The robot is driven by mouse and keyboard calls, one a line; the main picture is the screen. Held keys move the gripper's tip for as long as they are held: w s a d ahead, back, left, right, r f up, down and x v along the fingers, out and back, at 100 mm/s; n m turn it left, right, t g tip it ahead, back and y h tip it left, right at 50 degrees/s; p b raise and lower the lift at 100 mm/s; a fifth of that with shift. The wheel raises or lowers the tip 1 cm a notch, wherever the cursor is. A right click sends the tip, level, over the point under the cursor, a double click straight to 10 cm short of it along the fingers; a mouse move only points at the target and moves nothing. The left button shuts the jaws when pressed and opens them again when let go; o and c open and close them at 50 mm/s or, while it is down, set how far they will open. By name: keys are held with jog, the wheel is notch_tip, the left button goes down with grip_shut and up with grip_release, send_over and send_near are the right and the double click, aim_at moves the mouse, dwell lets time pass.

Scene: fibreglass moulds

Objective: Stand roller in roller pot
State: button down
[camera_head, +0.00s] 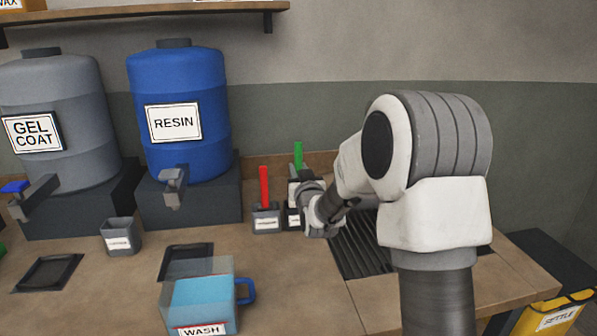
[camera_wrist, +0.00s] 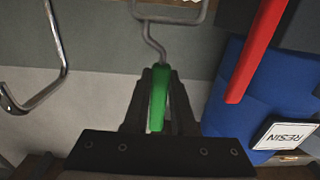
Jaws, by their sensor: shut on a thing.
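My gripper (camera_head: 301,183) is shut on the green handle (camera_wrist: 159,98) of a roller, whose bent wire frame (camera_wrist: 152,42) runs to the top edge of the wrist view. The wrist picture is upside down, so the handle is up and the frame hangs below it. In the head view the green handle (camera_head: 298,154) stands upright above a small dark labelled pot (camera_head: 292,216). My gripper and arm hide part of that pot, and I cannot tell whether the roller is inside it.
A grey pot (camera_head: 266,220) with an upright red handle (camera_head: 264,186) stands just left; the red handle also shows in the wrist view (camera_wrist: 257,50). A ribbed dark drainer (camera_head: 358,243) lies right. The wash jug (camera_head: 200,300) is in front. The resin drum (camera_head: 180,90) stands behind left.

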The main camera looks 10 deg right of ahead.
jog(key=shift+f+b, duration=2.55)
jog(key=shift+b, duration=0.1)
jog(key=c, duration=0.7)
grip_release()
jog(key=shift+o, duration=0.2)
jog(key=s, duration=1.7)
jog(key=shift+s, duration=0.25)
